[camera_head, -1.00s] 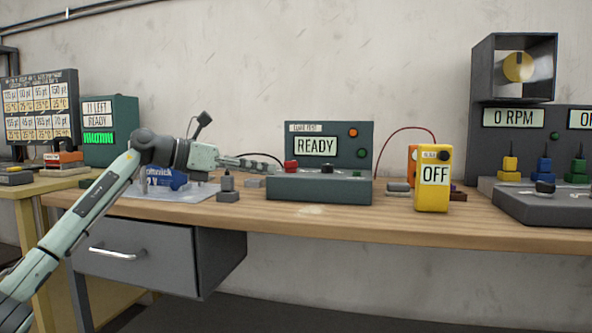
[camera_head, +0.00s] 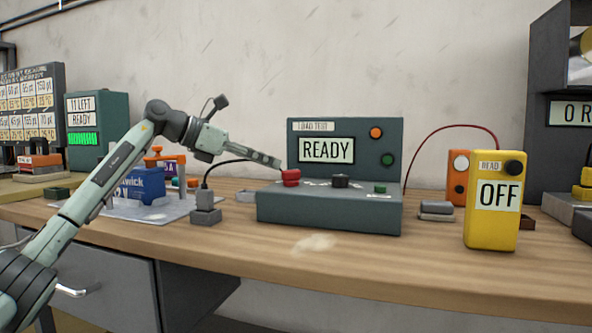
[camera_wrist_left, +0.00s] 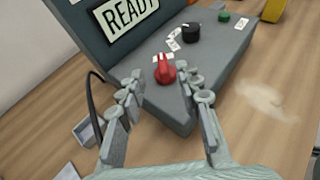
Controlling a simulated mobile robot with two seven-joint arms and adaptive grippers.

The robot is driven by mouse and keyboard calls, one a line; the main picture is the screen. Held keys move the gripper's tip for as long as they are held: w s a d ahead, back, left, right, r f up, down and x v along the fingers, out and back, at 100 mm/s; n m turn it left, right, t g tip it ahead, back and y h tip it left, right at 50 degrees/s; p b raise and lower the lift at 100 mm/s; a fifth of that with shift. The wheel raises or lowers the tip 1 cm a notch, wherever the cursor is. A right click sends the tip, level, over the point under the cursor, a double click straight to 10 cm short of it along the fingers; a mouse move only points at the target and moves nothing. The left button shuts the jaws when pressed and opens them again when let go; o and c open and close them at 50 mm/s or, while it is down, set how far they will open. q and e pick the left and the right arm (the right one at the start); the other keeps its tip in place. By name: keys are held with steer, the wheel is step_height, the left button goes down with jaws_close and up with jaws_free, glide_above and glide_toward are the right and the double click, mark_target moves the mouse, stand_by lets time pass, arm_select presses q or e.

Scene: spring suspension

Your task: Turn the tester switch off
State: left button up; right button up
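The load tester (camera_head: 330,212) is a dark green box with a back panel whose display reads READY. A red knob (camera_head: 290,176) sits on its top at the left end, a black knob (camera_head: 340,181) in the middle, and a green button further right. My left gripper (camera_head: 277,163) is just above and left of the red knob. In the left wrist view, my left gripper (camera_wrist_left: 168,92) is open, its fingers spread, with the red knob (camera_wrist_left: 164,70) just beyond and between the tips, not gripped. My right gripper is not in view.
A yellow meter (camera_head: 492,220) reading OFF stands right of the tester. A grey plug block (camera_head: 205,215) with a cable and a blue battery (camera_head: 142,186) on a pale tray are to the left.

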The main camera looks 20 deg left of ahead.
mark_target(291, 177)
arm_select(q)
steer(key=x, duration=0.7)
steer(key=shift+s+f, duration=0.1)
steer(key=shift+c, duration=0.2)
jaws_close()
